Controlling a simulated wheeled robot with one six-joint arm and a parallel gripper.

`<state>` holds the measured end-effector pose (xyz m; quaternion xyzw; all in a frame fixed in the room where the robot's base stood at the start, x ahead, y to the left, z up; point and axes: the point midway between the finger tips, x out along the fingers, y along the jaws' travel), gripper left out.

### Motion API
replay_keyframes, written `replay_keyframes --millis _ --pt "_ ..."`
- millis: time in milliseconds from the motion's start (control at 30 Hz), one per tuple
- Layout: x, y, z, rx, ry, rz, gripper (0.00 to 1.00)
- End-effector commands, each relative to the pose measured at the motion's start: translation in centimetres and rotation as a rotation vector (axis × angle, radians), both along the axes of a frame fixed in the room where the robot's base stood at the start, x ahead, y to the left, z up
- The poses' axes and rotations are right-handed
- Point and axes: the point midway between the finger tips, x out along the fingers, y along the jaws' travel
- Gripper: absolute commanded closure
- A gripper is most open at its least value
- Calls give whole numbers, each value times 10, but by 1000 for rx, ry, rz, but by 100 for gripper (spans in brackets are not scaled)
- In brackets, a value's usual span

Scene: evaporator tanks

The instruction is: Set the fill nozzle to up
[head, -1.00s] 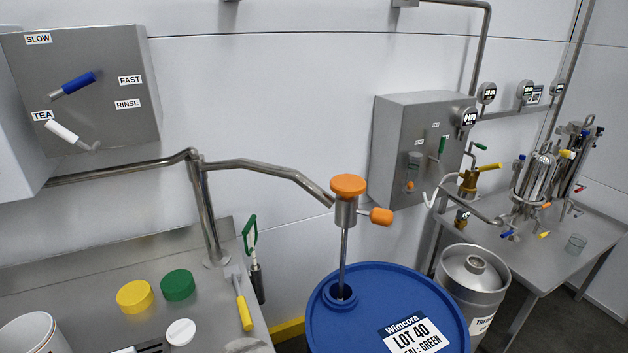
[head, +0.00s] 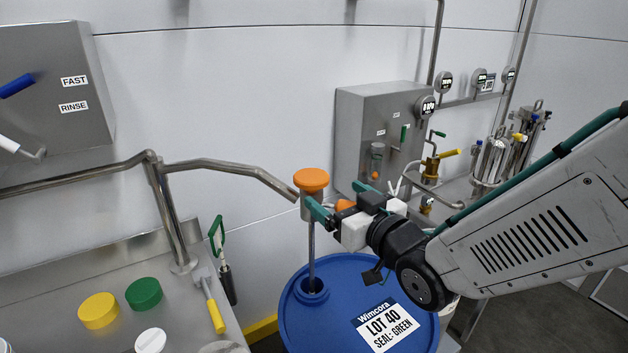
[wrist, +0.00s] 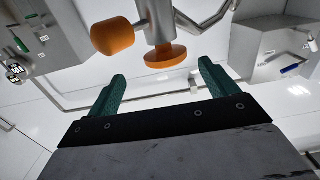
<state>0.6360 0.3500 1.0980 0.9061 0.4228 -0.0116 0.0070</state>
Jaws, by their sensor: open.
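The likely fill nozzle is a metal valve body (head: 311,203) with a flat orange cap (head: 311,179) on top and a thin stem running down into the blue drum (head: 290,322). Its orange side handle (head: 345,205) sticks out to the right, partly hidden by my gripper (head: 340,198). My gripper is open, with green fingers close to the valve. In the wrist view the orange cap (wrist: 165,56) appears between and beyond the fingertips (wrist: 160,70). The side handle (wrist: 113,37) shows beyond the left finger. Nothing is held; contact cannot be told.
A bent pipe (head: 225,166) reaches the valve from the left. A steel counter (head: 60,290) holds yellow and green lids (head: 144,293). A wall panel (head: 60,90) is at left; a grey box (head: 375,135) and tanks stand behind.

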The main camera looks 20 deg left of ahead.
Motion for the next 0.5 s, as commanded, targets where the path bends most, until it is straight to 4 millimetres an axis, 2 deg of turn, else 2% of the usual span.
replay_keyframes --millis 167,500 --pt "4 17 1 24 -15 20 14" --pt "37 56 1 23 -15 18 14"
